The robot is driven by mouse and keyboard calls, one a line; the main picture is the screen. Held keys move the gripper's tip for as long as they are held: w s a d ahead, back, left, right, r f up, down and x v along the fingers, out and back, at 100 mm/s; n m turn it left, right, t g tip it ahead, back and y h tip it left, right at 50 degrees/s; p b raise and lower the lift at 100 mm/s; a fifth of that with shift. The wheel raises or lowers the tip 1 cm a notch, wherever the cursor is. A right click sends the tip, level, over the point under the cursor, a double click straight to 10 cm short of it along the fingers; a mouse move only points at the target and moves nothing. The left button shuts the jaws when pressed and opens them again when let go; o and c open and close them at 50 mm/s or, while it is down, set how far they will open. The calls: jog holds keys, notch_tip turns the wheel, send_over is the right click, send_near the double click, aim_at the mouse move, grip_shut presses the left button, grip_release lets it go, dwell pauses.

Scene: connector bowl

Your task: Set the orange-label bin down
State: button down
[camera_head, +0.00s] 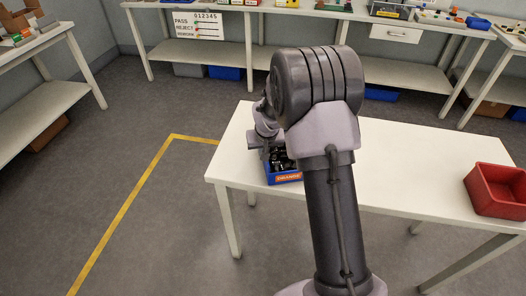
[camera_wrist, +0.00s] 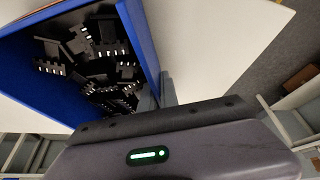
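The orange-label bin (camera_head: 271,179) is a small blue open box with an orange label on its front, at the front left part of the white table (camera_head: 410,163). Black connectors (camera_head: 281,160) lie inside it. In the wrist view the blue bin (camera_wrist: 141,38) fills the upper left, with several black connectors (camera_wrist: 100,55) in a heap. My gripper (camera_wrist: 158,92) is at the bin's side wall, its fingers closed on that wall. In the head view my arm hides part of the bin. I cannot tell whether its base touches the table.
A red bin (camera_head: 497,190) stands at the table's right end. The tabletop between it and my arm is clear. A back bench (camera_head: 225,48) holds a sign (camera_head: 198,26) and small parts. Another bench (camera_head: 40,45) stands at left. A yellow line (camera_head: 120,217) marks the floor.

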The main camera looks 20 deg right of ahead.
jog(key=shift+f, duration=0.15)
jog(key=c, duration=1.6)
grip_release()
jog(key=s+a+r+p, duration=0.15)
jog(key=s+r, duration=0.25)
jog(key=r, duration=0.4)
jog(key=s+a+r+m+p, duration=0.1)
jog(key=s+a+r, duration=0.2)
jog(key=s+r, duration=0.3)
jog(key=s+a+r+p, duration=0.2)
jog(key=s+r, duration=0.1)
jog(key=r, duration=0.6)
jog(key=s+a+r+y, duration=0.1)
jog(key=s+a, duration=0.1)
jog(key=s, duration=0.5)
jog(key=s+a+r+t+y, duration=0.1)
jog(key=s+a+r, duration=0.1)
jog(key=s, duration=0.5)
jog(key=s+a+r+m+y, duration=0.1)
jog(key=s+a+r, duration=0.1)
jog(key=s+a, duration=0.2)
jog(key=shift+s+r, duration=0.2)
jog(key=shift+s, duration=1.35)
